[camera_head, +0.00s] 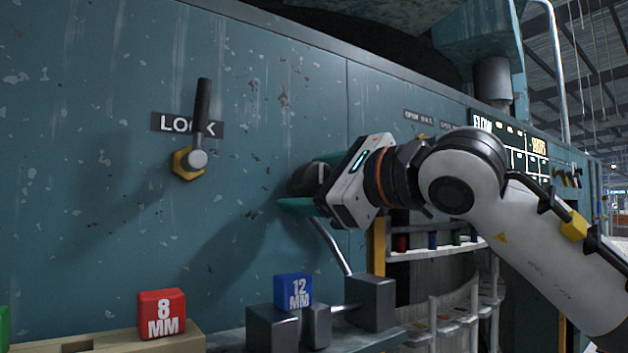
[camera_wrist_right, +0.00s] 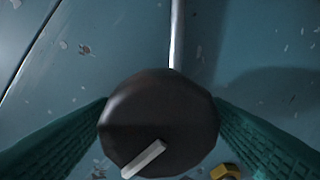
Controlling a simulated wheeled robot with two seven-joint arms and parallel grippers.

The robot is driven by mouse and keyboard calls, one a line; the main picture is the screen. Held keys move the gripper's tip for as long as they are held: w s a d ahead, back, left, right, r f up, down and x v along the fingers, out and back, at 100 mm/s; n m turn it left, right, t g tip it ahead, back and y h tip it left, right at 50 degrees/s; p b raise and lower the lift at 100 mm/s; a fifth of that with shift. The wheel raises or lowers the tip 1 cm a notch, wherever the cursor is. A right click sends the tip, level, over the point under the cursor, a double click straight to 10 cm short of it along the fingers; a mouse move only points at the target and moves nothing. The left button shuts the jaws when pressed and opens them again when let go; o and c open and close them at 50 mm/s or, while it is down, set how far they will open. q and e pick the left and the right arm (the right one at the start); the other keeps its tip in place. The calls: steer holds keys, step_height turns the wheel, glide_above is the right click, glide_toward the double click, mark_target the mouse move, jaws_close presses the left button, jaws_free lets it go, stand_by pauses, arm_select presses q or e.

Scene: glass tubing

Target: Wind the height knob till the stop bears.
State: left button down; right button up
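The height knob (camera_wrist_right: 158,115) is a dark round knob with a pale bar mark slanting across its lower face. In the head view the knob (camera_head: 309,179) is partly hidden by my right gripper (camera_head: 304,184). My right gripper's green fingers (camera_wrist_right: 160,108) lie on both sides of the knob and appear to press against it. A pale rod runs from behind the knob down to a dark grey block (camera_head: 371,302). Two more grey blocks (camera_head: 272,329) stand left of it; I cannot tell which part is the stop. My left gripper is not in view.
A blue 12 MM block (camera_head: 292,290) is at the grey blocks. A red 8 MM block (camera_head: 162,314) sits on a tan rack (camera_head: 180,341) at lower left. Shelves stand right of the gripper.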

steer(key=c, duration=0.8)
steer(key=shift+o, duration=0.2)
steer(key=shift+f+m+b, duration=0.2)
steer(key=shift+m+b, duration=0.1)
steer(key=shift+b, duration=0.55)
steer(key=m+b, duration=0.4)
steer(key=b, duration=0.2)
steer(key=shift+r+m+t+y+b, duration=0.15)
steer(key=shift+m+t+b, duration=0.1)
steer(key=shift+m+b, duration=0.6)
steer(key=shift+r+m+t+y+b, duration=0.15)
steer(key=shift+m+t+b, duration=0.1)
steer(key=shift+m+b, duration=0.6)
steer(key=shift+d, duration=0.1)
steer(key=o, duration=1)
steer(key=shift+c, duration=0.2)
steer(key=shift+d+f, duration=0.1)
steer(key=shift+d, duration=0.05)
